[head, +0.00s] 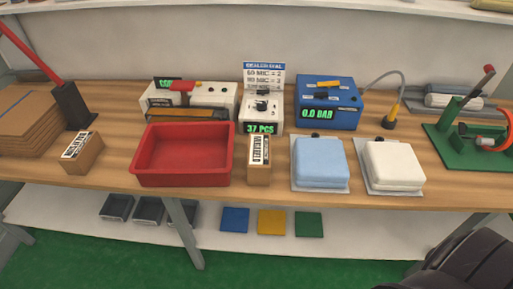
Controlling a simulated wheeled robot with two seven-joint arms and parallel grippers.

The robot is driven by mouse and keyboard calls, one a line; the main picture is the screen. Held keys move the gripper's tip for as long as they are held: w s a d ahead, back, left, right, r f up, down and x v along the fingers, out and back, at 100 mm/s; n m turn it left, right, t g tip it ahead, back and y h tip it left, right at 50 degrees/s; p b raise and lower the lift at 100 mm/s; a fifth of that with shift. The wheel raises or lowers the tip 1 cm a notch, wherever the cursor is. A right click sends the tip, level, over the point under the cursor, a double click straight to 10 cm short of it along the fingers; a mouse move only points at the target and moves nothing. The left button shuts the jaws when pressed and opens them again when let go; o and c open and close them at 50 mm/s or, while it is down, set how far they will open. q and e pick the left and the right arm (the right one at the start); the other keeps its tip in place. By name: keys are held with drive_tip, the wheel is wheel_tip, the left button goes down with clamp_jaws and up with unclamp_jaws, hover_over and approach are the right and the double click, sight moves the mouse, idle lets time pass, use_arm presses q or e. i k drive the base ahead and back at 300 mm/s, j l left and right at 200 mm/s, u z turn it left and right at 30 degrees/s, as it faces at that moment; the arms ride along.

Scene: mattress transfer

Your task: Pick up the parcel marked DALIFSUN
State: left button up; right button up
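Two small brown cardboard parcels with white labels stand on the wooden table. The left parcel (83,155) sits turned at an angle, left of the red tray. The middle parcel (259,175) stands upright close to the right side of the red tray. Both labels carry dark print that is too small for me to read surely, so I cannot tell which one says DALIFSUN. Neither of my grippers shows in the head view.
A red tray (184,181) lies between the parcels. Behind stand a counter reading 37 PCS (262,112), a sealer (195,98) and a blue device (329,105). Right are a blue pad (321,163), a white pad (393,162) and a green stand (470,148). Cardboard sheets (30,120) lie left.

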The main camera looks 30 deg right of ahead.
sight(79, 156)
drive_tip(key=i+j+u, duration=0.1)
drive_tip(key=u, duration=0.35)
drive_tip(key=i+u, duration=0.25)
drive_tip(key=u, duration=0.2)
drive_tip(key=i+u, duration=0.2)
drive_tip(key=u, duration=0.25)
